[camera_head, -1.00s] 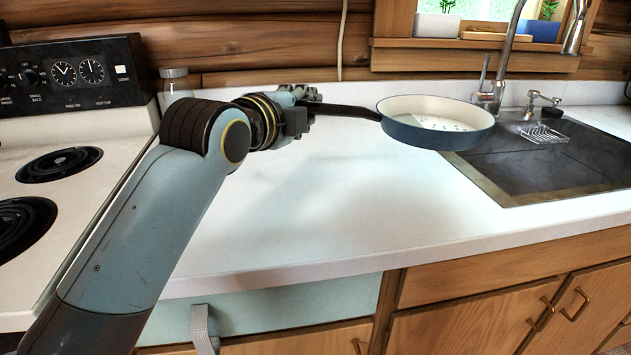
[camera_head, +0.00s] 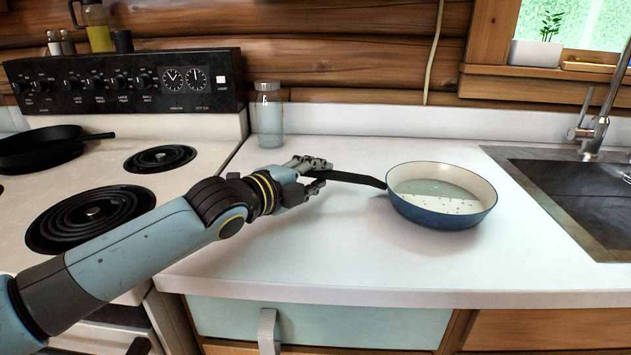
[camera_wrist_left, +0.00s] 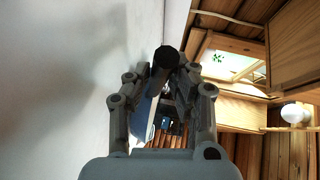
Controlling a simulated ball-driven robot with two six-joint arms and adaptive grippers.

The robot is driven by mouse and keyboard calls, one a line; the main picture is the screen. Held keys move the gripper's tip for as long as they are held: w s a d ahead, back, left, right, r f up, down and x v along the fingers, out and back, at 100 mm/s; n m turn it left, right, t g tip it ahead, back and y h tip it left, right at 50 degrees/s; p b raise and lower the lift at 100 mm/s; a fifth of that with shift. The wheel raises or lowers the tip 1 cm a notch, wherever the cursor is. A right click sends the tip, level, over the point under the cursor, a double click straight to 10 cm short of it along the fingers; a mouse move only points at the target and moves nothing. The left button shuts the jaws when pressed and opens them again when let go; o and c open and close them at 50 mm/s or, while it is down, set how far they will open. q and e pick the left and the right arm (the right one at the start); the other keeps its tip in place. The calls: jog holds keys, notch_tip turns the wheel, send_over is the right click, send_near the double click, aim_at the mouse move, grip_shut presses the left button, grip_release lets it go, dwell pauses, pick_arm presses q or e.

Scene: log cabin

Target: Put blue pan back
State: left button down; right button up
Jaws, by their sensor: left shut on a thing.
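The blue pan (camera_head: 440,214) has a cream inside and a long black handle, and shows over the white counter right of the stove. Some dark specks and a pale patch show inside it. My left gripper (camera_head: 316,176) is shut on the end of the handle, with the pan out to its right. In the left wrist view the black handle end (camera_wrist_left: 165,60) sits between the two fingers. I cannot tell whether the pan's bottom touches the counter. My right gripper is not in view.
The white stove with coil burners (camera_head: 92,217) stands left, with a black skillet (camera_head: 38,148) on it. A glass jar (camera_head: 269,115) stands on the counter at the back. The sink (camera_head: 590,195) is at right. The counter (camera_head: 330,255) in front is clear.

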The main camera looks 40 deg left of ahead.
pick_arm(q)
jog(key=shift+f, duration=0.5)
jog(key=shift+w, duration=0.1)
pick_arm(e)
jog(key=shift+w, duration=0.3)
pick_arm(q)
jog(key=shift+f, duration=0.1)
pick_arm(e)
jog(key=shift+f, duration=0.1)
pick_arm(q)
jog(key=c, duration=1.1)
grip_release()
jog(key=shift+f, duration=0.15)
jog(key=shift+c, duration=0.2)
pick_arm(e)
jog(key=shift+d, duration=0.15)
pick_arm(q)
jog(key=shift+r, duration=0.2)
jog(key=s, duration=0.3)
jog(key=s+r, duration=0.1)
jog(key=s, duration=0.7)
jog(key=shift+r, duration=0.3)
jog(key=shift+s+r, duration=0.2)
jog(key=shift+s, duration=0.25)
